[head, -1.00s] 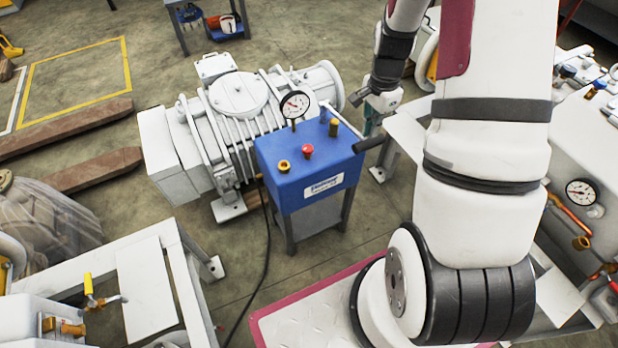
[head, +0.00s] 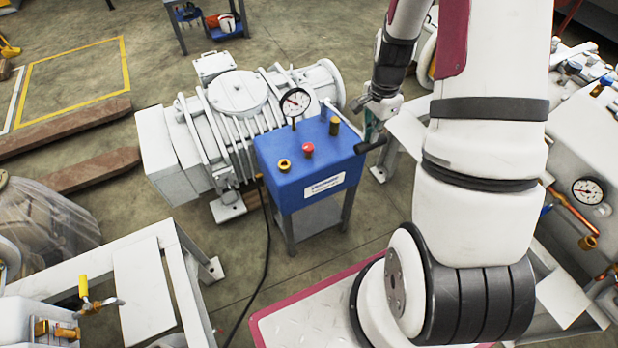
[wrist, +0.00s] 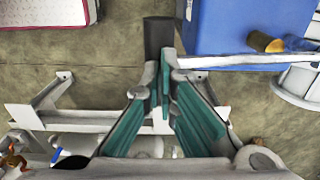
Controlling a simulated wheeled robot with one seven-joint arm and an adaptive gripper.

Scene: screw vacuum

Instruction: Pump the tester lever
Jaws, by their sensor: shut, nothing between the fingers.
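The blue tester box (head: 310,165) stands on a grey frame, with a round gauge (head: 294,102), a red knob and brass fittings on top. Its lever is a light metal rod with a black grip (head: 371,145) at the box's right side. In the wrist view, the black grip (wrist: 158,37) is beyond the fingertips and the rod (wrist: 240,62) runs right across the blue box. My gripper (head: 371,128) is at the grip. In the wrist view, its green-padded fingers (wrist: 164,80) are closed together just below the grip. Whether they touch it is unclear.
A large white vacuum pump (head: 240,110) stands behind the tester box. A white frame table (head: 150,290) is at the lower left. Another bench with a gauge (head: 588,191) and copper pipes is at the right. A black hose lies on the floor.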

